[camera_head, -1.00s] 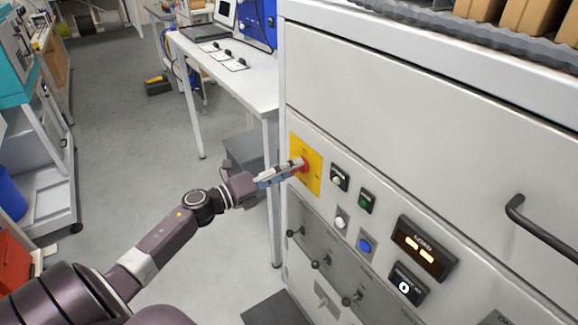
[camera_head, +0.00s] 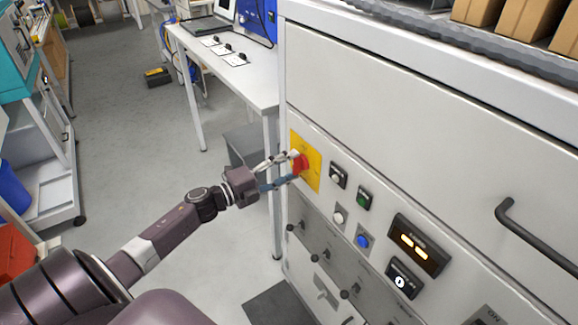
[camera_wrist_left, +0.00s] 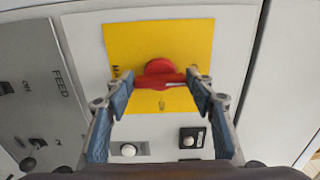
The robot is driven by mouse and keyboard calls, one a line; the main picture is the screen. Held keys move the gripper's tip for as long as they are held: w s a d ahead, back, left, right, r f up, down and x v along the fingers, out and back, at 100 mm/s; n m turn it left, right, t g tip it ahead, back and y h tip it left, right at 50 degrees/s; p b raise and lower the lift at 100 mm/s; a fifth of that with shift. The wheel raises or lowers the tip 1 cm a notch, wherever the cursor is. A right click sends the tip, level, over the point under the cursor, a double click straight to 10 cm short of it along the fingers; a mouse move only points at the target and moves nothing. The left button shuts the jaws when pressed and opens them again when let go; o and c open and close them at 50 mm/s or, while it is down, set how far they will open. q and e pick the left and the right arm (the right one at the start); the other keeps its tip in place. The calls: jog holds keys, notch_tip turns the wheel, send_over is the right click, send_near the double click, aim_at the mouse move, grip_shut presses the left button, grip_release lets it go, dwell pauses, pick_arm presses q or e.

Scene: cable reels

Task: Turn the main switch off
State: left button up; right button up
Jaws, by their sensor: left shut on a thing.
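The main switch is a red rotary knob (camera_head: 301,163) on a yellow plate (camera_head: 314,168) on the grey cabinet front. My left gripper (camera_head: 293,162) reaches it from the left, with one finger above the knob and one below. In the left wrist view the gripper (camera_wrist_left: 163,82) is shut on the red knob (camera_wrist_left: 160,70), a fingertip at each end of its handle. The handle lies nearly level across that view, and the yellow plate (camera_wrist_left: 190,40) shows behind it. The plate's lettering is too small to read. My right gripper is out of view.
Beside the plate are a black-framed white button (camera_head: 337,175), a green button (camera_head: 364,197) and a blue button (camera_head: 362,241). A lit display (camera_head: 419,245) and a black handle (camera_head: 540,232) are farther right. A white table (camera_head: 235,75) stands behind my arm.

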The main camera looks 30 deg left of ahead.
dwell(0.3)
pick_arm(q)
jog(key=o, duration=1.2)
jog(key=shift+c, duration=0.2)
jog(key=v, duration=1.2)
